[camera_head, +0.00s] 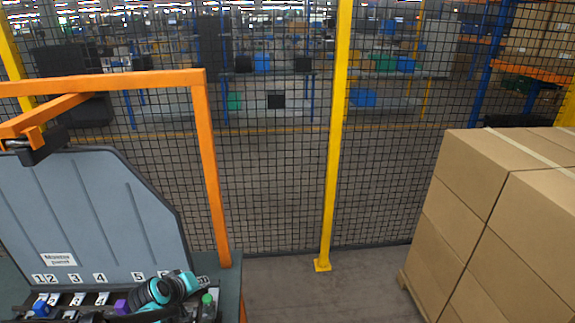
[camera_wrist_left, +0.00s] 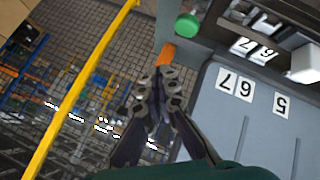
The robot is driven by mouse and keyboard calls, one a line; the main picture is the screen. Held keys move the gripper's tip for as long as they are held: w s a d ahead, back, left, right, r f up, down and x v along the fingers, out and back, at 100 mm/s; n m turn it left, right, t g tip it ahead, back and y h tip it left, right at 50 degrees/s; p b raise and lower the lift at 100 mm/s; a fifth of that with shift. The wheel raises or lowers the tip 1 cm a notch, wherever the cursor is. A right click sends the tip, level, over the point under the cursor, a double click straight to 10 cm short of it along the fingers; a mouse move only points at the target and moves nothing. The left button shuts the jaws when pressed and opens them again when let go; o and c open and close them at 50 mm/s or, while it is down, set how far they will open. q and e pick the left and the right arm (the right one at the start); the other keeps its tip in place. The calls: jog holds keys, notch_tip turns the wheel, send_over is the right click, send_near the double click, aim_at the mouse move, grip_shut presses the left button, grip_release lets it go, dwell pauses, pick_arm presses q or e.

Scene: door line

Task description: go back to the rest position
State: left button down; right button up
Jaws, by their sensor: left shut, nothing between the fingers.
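My left gripper (camera_head: 203,282) shows at the lower left of the head view, with its teal and black wrist over the front of the numbered rack (camera_head: 75,299). It covers the labels at the right end of the row. In the left wrist view the fingers of my left gripper (camera_wrist_left: 160,76) are together with nothing between them. A green-capped item (camera_head: 208,299) stands close to the fingertips; its green top also shows in the wrist view (camera_wrist_left: 187,26). My right gripper is in neither view.
A grey panel (camera_head: 85,205) stands behind the rack, with an orange frame (camera_head: 208,160) around it. A yellow post (camera_head: 334,140) and mesh fence (camera_head: 270,190) stand behind. Stacked cartons (camera_head: 470,215) fill the right. Bare floor (camera_head: 325,295) lies between.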

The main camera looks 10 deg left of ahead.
pick_arm(q)
jog(key=s+d+r+m+g+b, duration=0.1)
jog(key=s+d+m+b, duration=0.3)
jog(key=s+d, duration=1.1)
jog(key=s+r+m, duration=0.1)
jog(key=s+m, duration=0.2)
jog(key=shift+r+m+g+y, duration=0.3)
jog(key=shift+m+g+y, duration=0.1)
